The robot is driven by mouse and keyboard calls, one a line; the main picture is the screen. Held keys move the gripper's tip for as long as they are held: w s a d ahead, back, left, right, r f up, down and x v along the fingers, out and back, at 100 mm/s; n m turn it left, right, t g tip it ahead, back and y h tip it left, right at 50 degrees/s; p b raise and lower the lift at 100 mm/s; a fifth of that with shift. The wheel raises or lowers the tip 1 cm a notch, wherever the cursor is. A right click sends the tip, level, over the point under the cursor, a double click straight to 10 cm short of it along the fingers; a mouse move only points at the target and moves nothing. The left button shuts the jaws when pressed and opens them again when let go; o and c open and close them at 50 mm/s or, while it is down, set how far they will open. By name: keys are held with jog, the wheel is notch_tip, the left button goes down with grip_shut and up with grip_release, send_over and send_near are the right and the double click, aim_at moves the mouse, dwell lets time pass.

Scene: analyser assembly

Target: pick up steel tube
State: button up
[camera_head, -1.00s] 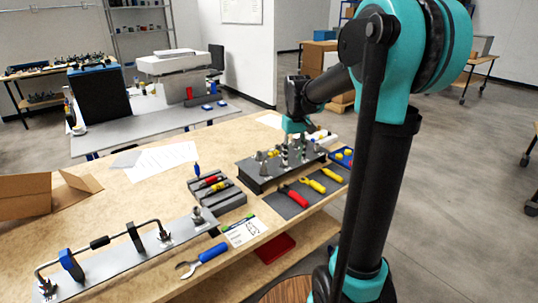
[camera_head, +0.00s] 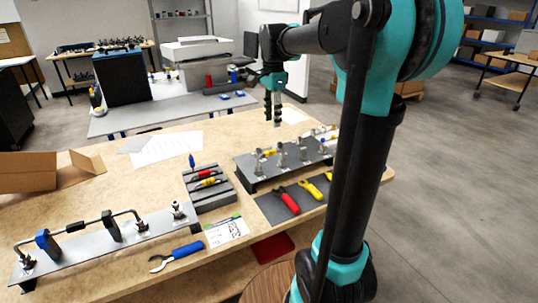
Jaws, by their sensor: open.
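A bent steel tube (camera_head: 90,225) lies along a flat metal plate (camera_head: 110,242) at the left front of the wooden bench. A blue clamp and black fittings sit along the tube, and its ends turn down to fittings on the plate. My gripper (camera_head: 273,119) points down above the far right part of the bench, behind the dark fixture block. It is open, with nothing visible between its fingers. It is well to the right of the tube and apart from it.
A dark fixture block (camera_head: 285,163) with several upright metal fittings stands at right. A grey tool holder (camera_head: 210,192), blue-handled pliers (camera_head: 180,255), a red-handled tool (camera_head: 287,201) and a printed card (camera_head: 228,231) lie nearby. A cardboard box (camera_head: 40,176) is at far left.

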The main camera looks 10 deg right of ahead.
aim_at(270, 150)
notch_tip(270, 150, down, 10)
jog(key=shift+r, duration=0.1)
jog(key=shift+a+f, duration=0.2)
jog(key=shift+f, duration=1.2)
jog(key=shift+a+f, duration=0.15)
jog(key=shift+f, duration=1.25)
jog(key=shift+c, duration=0.6)
grip_shut()
